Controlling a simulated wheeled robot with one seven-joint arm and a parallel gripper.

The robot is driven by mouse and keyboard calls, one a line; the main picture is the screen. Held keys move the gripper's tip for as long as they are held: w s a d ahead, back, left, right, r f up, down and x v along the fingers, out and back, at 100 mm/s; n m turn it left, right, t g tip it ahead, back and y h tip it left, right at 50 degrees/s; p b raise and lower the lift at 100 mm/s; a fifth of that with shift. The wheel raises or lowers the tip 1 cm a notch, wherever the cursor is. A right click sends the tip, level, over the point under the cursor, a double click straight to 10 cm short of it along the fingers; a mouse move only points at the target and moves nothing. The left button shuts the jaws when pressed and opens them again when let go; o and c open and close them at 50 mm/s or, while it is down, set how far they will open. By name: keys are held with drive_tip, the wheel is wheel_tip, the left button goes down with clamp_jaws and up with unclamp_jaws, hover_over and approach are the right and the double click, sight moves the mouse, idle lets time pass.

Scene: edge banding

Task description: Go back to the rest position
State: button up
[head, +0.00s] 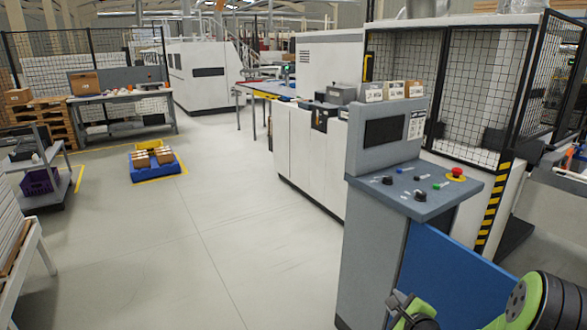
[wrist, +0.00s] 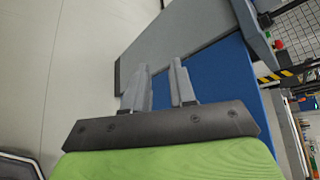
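My gripper (wrist: 160,72) shows in the wrist view with its two grey fingers apart and nothing between them. In the head view my green and dark arm is at the bottom right corner, and part of the gripper end (head: 408,305) shows at the bottom edge, in front of the control console. The grey control console (head: 372,240) stands at the right, with a blue side panel (head: 455,275). In the wrist view the console's blue panel (wrist: 215,90) lies beyond the fingers. Most of the arm is out of frame.
The console top (head: 415,190) bears knobs, buttons and a red emergency stop (head: 457,172). A fenced machine (head: 470,90) stands behind it. Clear floor (head: 200,240) lies to the left. A blue pallet with boxes (head: 155,166), a workbench (head: 120,97) and a cart (head: 40,165) stand farther off.

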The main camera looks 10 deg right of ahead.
drive_tip(key=s+a+r+n+g+y+p, duration=0.1)
drive_tip(key=s+a+r+n+g+y, duration=0.15)
drive_tip(key=s+a+r+n, duration=0.45)
drive_tip(key=s+a+r+n+g+y+p, duration=0.1)
drive_tip(key=s+a+r+n+g+p, duration=0.15)
drive_tip(key=a+r+n, duration=0.55)
drive_tip(key=s+a+r+n+g+h, duration=0.1)
drive_tip(key=s+r+n, duration=0.1)
drive_tip(key=s+n, duration=0.3)
drive_tip(key=s+a+r+n+g+h+p, duration=0.1)
drive_tip(key=s+n, duration=0.5)
drive_tip(key=s, duration=0.7)
drive_tip(key=shift+s+a+r+g, duration=0.4)
drive_tip(key=shift+a+r, duration=0.2)
drive_tip(key=shift+r, duration=0.15)
